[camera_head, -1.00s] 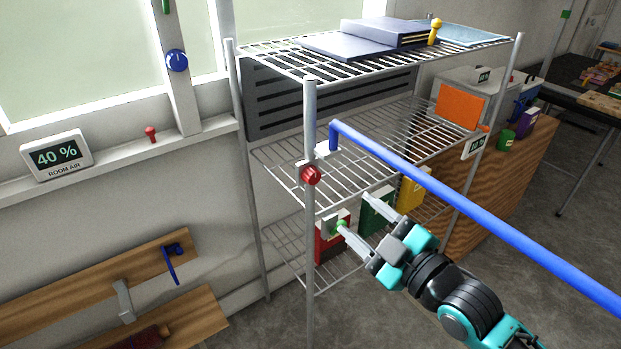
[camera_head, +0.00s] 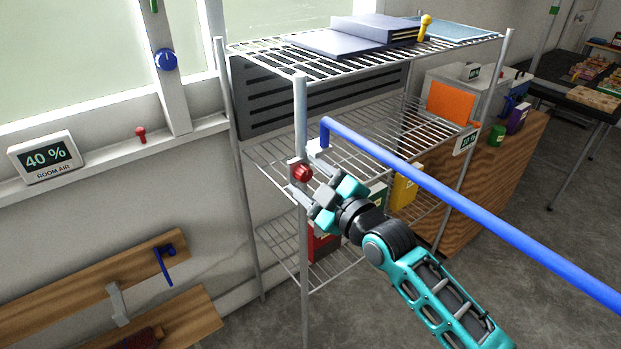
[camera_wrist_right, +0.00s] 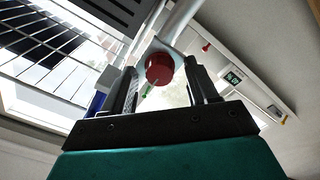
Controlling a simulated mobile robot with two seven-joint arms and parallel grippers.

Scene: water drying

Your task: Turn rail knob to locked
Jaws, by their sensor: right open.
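The red rail knob (camera_head: 303,172) sits on a bracket on the near post of the wire shelf, beside the end of the blue rail (camera_head: 440,190). My right gripper (camera_head: 303,178) is at the knob, with its fingers open. In the right wrist view, the knob (camera_wrist_right: 159,68) lies between the two fingers (camera_wrist_right: 165,85), with space on either side, and a pale mark shows on it. My left gripper is in neither current view.
The blue rail slants across the right side above my right arm. A wall display (camera_head: 44,158) reads 40 %.

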